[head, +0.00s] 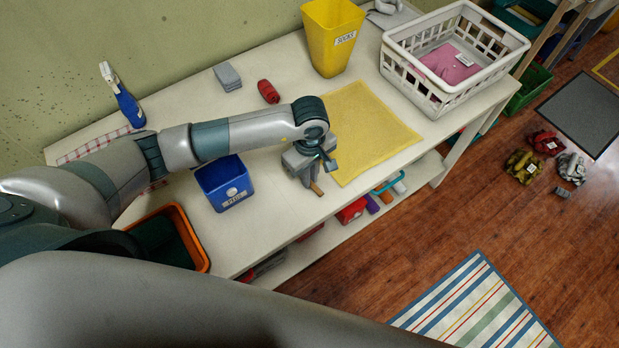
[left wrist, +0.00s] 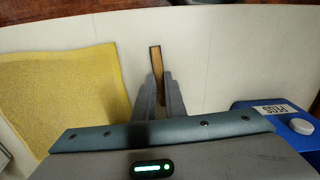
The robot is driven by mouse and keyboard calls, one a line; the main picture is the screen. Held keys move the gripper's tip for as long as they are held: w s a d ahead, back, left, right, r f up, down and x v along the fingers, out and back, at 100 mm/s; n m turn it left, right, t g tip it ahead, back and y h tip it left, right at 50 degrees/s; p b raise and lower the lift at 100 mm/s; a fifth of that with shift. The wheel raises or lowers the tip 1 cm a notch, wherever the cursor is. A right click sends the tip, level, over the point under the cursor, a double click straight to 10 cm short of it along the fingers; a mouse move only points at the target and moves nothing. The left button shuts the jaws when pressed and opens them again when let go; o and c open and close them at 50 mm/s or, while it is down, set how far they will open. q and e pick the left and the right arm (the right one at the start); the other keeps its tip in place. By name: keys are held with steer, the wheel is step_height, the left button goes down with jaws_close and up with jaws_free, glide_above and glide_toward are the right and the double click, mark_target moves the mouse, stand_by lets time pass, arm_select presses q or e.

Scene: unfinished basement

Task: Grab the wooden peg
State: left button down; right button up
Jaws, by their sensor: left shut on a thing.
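The wooden peg (head: 317,189) is a small light-brown stick near the front edge of the white table. My left gripper (head: 309,178) is shut on it, with the peg's end sticking out past the fingertips. In the left wrist view the peg (left wrist: 156,62) lies between the two fingers of the left gripper (left wrist: 160,88). Whether the peg touches the table is hard to tell. My right gripper is not in view.
A blue bin labelled PEGS (head: 223,184) stands left of the gripper. A yellow cloth (head: 372,130) lies to its right. A yellow bin (head: 331,38), a white basket (head: 455,50), a red item (head: 268,91) and a spray bottle (head: 124,100) stand farther back.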

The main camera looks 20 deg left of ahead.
arm_select(q)
steer(key=shift+r, duration=0.1)
steer(key=shift+w+r+b, duration=0.1)
steer(key=shift+r+b, duration=0.4)
steer(key=shift+r, duration=0.05)
step_height(320, 180, up, 2)
steer(key=shift+r+b, duration=0.1)
steer(key=shift+b, duration=0.6)
steer(key=w+d+r+b, duration=0.1)
steer(key=d+r+b, duration=0.4)
steer(key=d, duration=0.6)
step_height(320, 180, up, 2)
steer(key=shift+d+r, duration=0.25)
steer(key=shift+d, duration=0.05)
steer(key=shift+a, duration=0.1)
